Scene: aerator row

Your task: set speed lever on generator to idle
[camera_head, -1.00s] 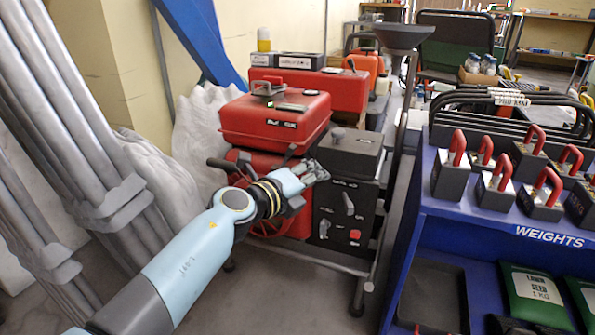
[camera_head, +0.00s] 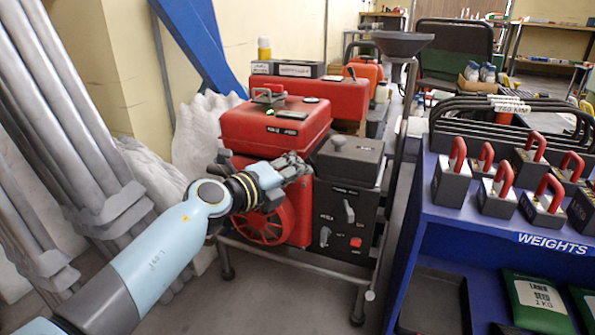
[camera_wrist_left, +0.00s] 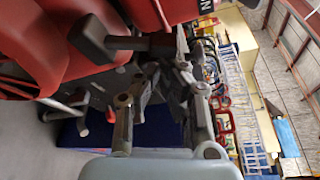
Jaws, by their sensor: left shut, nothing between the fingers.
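The red generator (camera_head: 275,125) stands on a wheeled frame left of centre. Its black control panel (camera_head: 340,195) carries a light upper lever (camera_head: 349,211), a lower lever (camera_head: 325,236) and a red button (camera_head: 355,242). I cannot read which one is the speed lever. My left gripper (camera_head: 298,163) is shut and empty, in front of the generator's red body, left of the panel's upper edge. In the left wrist view, the gripper (camera_wrist_left: 165,75) shows beside a dark handle on a short shaft (camera_wrist_left: 95,40); contact is unclear. My right gripper is out of view.
A blue weights rack (camera_head: 470,235) with several red-handled weights stands at the right. Grey pipes (camera_head: 75,130) lean at the left, by white sacks (camera_head: 200,125). A dark funnel (camera_head: 402,43) rises behind the panel. Floor shows clear in front of the generator.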

